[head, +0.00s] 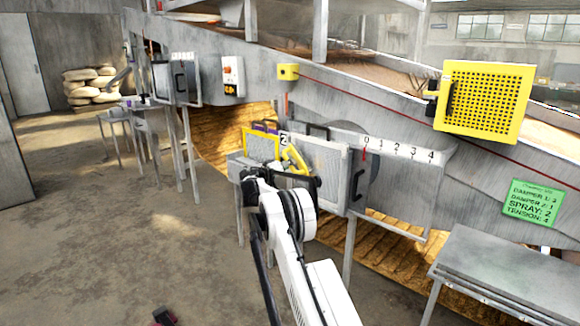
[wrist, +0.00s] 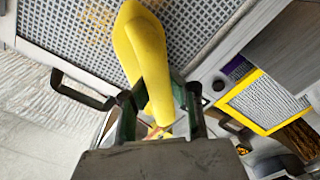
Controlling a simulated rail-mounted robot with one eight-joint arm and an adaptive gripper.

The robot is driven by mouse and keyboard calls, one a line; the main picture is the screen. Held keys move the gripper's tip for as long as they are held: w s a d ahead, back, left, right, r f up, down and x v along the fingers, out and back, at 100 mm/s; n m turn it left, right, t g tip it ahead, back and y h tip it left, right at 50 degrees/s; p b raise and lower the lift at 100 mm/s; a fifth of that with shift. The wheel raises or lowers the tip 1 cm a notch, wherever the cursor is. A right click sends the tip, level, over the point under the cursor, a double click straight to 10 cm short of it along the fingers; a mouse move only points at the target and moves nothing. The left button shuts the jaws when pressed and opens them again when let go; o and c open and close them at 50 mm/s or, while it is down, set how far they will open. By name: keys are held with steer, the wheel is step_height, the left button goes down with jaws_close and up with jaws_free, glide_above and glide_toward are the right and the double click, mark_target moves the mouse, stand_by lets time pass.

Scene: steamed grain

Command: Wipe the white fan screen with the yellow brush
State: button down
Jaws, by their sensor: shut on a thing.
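My gripper (wrist: 157,100) is shut on the yellow brush (wrist: 143,50), with a dark finger on each side of it. In the head view the brush (head: 295,158) shows just beyond my gripper (head: 289,178). The white fan screen (wrist: 58,24), a pale mesh in a light frame, lies behind the brush in the wrist view. A brownish patch shows on its mesh near the top. In the head view the screen (head: 328,162) stands upright to the right of the brush. I cannot tell whether the brush touches the mesh.
A yellow-framed screen (head: 262,145) stands left of the white one, with a purple item (wrist: 237,68) beside it. A dark handle (head: 358,184) and a numbered scale (head: 398,150) are to the right. A metal table (head: 500,270) stands at the lower right.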

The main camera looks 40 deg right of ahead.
steer(key=s+d, duration=0.2)
steer(key=s, duration=1)
steer(key=shift+b, duration=0.4)
stand_by(0.7)
steer(key=shift+a, duration=0.15)
steer(key=shift+s+a, duration=0.2)
steer(key=shift+a, duration=1.3)
steer(key=shift+s+a, duration=0.2)
steer(key=shift+a, duration=1.25)
steer(key=shift+a, duration=0.1)
steer(key=shift+s+a, duration=0.2)
steer(key=shift+a, duration=1.2)
